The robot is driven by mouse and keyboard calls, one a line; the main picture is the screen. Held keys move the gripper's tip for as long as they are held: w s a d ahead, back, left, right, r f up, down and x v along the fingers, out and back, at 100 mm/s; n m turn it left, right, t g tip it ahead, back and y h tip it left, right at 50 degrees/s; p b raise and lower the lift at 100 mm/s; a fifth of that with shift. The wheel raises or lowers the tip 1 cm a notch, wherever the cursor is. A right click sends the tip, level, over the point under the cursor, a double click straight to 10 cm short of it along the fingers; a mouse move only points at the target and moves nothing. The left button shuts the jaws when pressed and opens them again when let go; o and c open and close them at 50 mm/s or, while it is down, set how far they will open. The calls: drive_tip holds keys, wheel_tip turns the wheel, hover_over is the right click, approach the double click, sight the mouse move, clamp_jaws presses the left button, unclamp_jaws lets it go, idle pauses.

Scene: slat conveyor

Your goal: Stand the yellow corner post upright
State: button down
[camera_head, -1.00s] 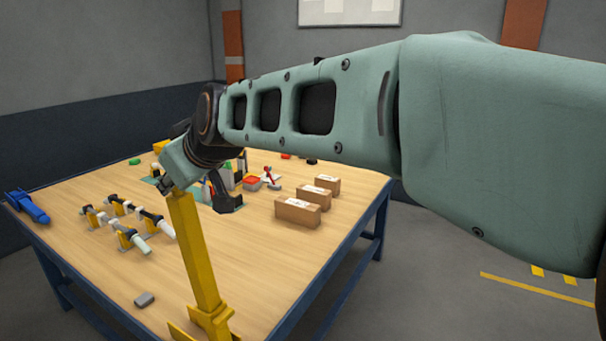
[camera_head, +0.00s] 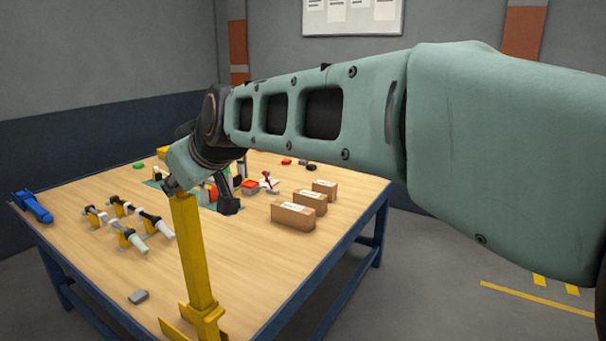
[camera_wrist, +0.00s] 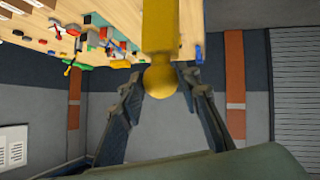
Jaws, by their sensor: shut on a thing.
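The yellow corner post (camera_head: 196,262) shows in the head view in front of the table's near side, close to upright with a slight tilt. Its wider foot (camera_head: 203,322) is at the bottom edge of the picture, so I cannot tell what it rests on. My gripper (camera_head: 178,187) is at the post's top end. In the wrist view, my gripper (camera_wrist: 160,88) has its two dark fingers on either side of the post's rounded yellow end (camera_wrist: 159,80), shut on it.
The wooden table (camera_head: 235,265) bears several yellow stands with rollers (camera_head: 128,222), a blue tool (camera_head: 32,206), a grey block (camera_head: 138,297) and cardboard boxes (camera_head: 293,215). Smaller coloured parts lie at the back. Open floor (camera_head: 440,290) is right of the table.

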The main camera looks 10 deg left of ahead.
drive_tip(key=shift+d+f, duration=0.25)
drive_tip(key=shift+f, duration=0.35)
drive_tip(key=c, duration=1.7)
unclamp_jaws()
drive_tip(key=shift+d+r, duration=0.1)
drive_tip(key=shift+o, duration=1.2)
drive_tip(key=shift+s+d+r, duration=0.1)
drive_tip(key=shift+d+r, duration=0.05)
drive_tip(key=shift+d, duration=0.05)
drive_tip(key=shift+a, duration=0.15)
drive_tip(key=shift+r, duration=0.1)
wheel_tip(320, 180, up, 10)
drive_tip(key=shift+f, duration=0.1)
